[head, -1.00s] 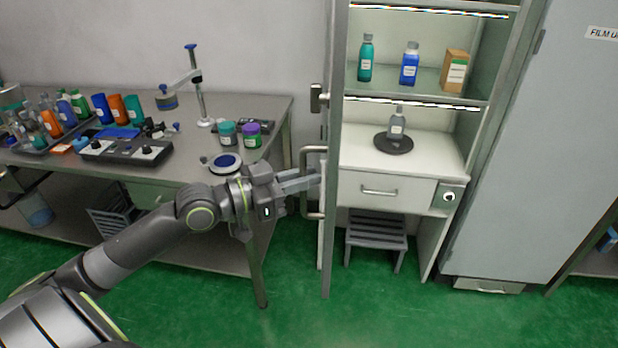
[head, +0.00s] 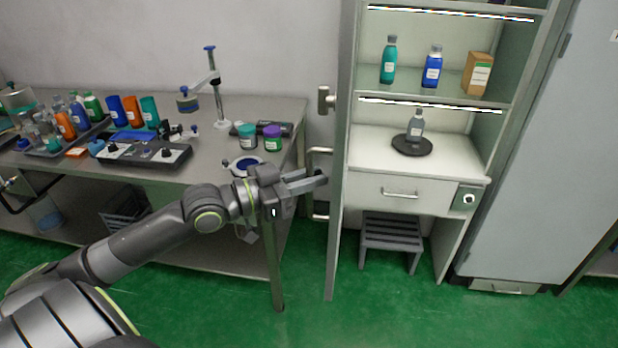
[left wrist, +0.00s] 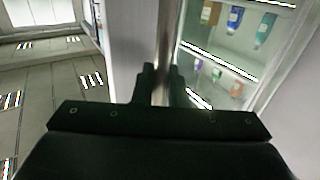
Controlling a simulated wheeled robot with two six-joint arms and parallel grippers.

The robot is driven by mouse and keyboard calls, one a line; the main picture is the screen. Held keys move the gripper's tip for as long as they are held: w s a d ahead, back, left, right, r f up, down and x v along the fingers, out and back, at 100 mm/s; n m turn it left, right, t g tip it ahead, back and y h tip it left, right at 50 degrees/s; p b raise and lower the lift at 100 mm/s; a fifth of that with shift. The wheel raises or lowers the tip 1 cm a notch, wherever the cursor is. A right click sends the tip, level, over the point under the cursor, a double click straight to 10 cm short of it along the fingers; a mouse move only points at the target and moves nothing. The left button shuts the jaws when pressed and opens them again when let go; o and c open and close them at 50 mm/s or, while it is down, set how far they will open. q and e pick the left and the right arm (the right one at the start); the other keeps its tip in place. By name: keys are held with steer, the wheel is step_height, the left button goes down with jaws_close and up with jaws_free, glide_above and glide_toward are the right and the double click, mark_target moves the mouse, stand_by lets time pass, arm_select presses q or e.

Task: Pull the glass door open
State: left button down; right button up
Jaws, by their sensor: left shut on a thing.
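The glass door (head: 340,150) of the cabinet stands open and shows nearly edge-on in the head view, as a tall grey frame. Its bar handle (head: 318,152) is on the door's left side. My left gripper (head: 322,179) is shut on the handle, its fingers reaching across the bar from the left. In the left wrist view, the upright handle bar (left wrist: 165,45) runs between the two dark fingers (left wrist: 158,82). The fingers hide part of the bar. My right gripper is not in view.
The cabinet holds bottles (head: 388,62), a box (head: 477,75), a drawer (head: 385,190) and a grey step stool (head: 390,235) below. A workbench (head: 215,150) with jars and tools stands left of the door, close to my arm. Green floor (head: 310,320) is clear in front.

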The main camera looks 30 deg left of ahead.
arm_select(q)
steer(key=c, duration=1.5)
jaws_free()
steer(key=shift+c, duration=0.2)
steer(key=p+v, duration=0.8)
steer(key=v, duration=0.9)
steer(key=shift+s, duration=0.2)
